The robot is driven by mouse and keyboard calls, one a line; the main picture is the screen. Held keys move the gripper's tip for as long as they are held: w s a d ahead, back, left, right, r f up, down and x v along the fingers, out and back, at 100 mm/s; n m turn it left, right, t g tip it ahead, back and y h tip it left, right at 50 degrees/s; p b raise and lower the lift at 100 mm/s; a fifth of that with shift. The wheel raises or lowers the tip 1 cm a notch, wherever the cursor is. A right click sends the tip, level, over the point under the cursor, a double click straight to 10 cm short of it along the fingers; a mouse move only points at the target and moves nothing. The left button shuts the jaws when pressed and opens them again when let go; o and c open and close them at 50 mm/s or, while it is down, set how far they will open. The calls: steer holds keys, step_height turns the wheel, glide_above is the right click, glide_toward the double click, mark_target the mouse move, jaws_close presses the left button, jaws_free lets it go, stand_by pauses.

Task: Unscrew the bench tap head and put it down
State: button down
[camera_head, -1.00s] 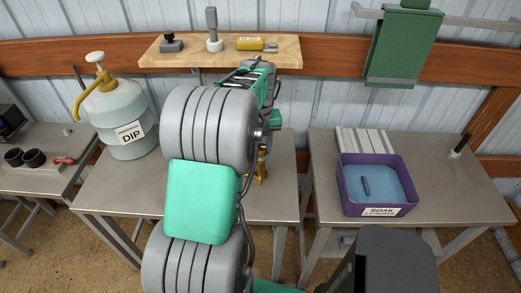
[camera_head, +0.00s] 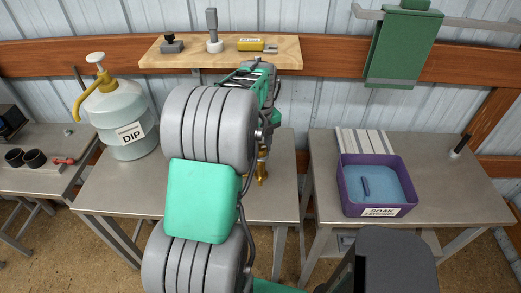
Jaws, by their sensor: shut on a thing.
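The brass bench tap (camera_head: 262,172) stands on the middle metal bench, partly hidden behind my arm. My gripper (camera_head: 264,150) is at the top of the tap, pointing down, and is shut on the tap head. My arm hides most of the fingers and the head, so I cannot see the head's shape or how far it is unscrewed.
The middle bench (camera_head: 122,185) holds a large DIP pump bottle (camera_head: 119,115) at left. A wooden shelf (camera_head: 185,59) with small tools hangs above. The middle bench's front left is bare.

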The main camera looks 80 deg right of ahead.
steer(key=n, duration=0.7)
steer(key=shift+n, duration=0.4)
steer(key=n, duration=0.5)
steer(key=shift+r+n+p, duration=0.1)
steer(key=shift+n+p, duration=0.2)
steer(key=shift+p, duration=0.1)
steer(key=n, duration=0.5)
steer(key=shift+n, duration=0.4)
